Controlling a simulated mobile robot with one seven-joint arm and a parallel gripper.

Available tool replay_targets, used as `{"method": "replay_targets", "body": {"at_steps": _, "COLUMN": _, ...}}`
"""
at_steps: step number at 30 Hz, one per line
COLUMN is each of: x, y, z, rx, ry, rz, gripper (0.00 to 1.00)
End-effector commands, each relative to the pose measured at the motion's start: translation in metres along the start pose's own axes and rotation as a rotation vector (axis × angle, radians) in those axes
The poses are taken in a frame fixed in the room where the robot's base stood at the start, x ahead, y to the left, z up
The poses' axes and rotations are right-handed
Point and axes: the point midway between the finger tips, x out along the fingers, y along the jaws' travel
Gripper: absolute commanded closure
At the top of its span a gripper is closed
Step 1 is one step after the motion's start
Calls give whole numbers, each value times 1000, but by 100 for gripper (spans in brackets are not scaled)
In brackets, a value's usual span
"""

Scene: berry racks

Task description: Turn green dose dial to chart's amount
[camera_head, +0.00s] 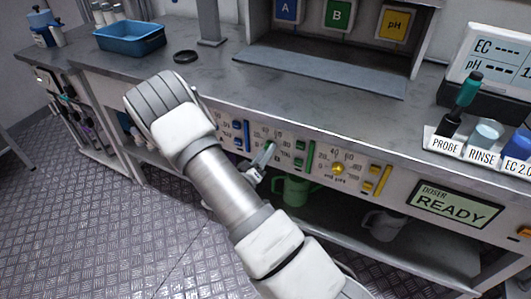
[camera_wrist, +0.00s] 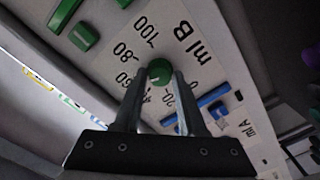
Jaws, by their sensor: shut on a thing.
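The green dose dial (camera_wrist: 160,72) is a round knob on a white panel lettered "ml B". Its printed scale shows 60, 80 and 100 at left and low numbers at right; a finger partly hides some. A pale line marks the dial face, but its exact reading is too small to tell. My gripper (camera_wrist: 158,80) has one finger on each side of the dial and is shut on it. In the head view, my gripper (camera_head: 265,157) is at the green section of the front panel. The chart cannot be made out in either view.
A blue slider (camera_wrist: 213,95) and green bar (camera_wrist: 62,14) flank the dial's panel. The yellow dial (camera_head: 337,169) is to the right. The doser screen (camera_head: 455,207) reads "READY". Green (camera_head: 292,190) and grey (camera_head: 385,224) jugs stand below. A blue tray (camera_head: 130,37) sits on the bench.

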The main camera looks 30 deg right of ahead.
Motion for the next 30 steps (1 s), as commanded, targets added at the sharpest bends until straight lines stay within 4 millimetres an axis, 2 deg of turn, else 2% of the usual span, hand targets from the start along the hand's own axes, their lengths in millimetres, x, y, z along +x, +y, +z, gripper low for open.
{"method": "replay_targets", "body": {"at_steps": 1, "x": 0, "y": 0, "z": 0, "rx": -1, "ry": -1, "rz": -1, "gripper": 57}}
{"method": "replay_targets", "body": {"at_steps": 5, "x": 0, "y": 0, "z": 0, "rx": -1, "ry": -1, "rz": 0, "gripper": 33}}
{"method": "replay_targets", "body": {"at_steps": 6, "x": 0, "y": 0, "z": 0, "rx": -1, "ry": -1, "rz": 0, "gripper": 31}}
{"method": "replay_targets", "body": {"at_steps": 17, "x": -6, "y": 0, "z": 0, "rx": -1, "ry": 0, "rz": -2, "gripper": 31}}
{"method": "replay_targets", "body": {"at_steps": 23, "x": -39, "y": -1, "z": -1, "rx": -2, "ry": 1, "rz": -5, "gripper": 31}}
{"method": "replay_targets", "body": {"at_steps": 30, "x": -99, "y": 0, "z": -1, "rx": -3, "ry": 2, "rz": -6, "gripper": 31}}
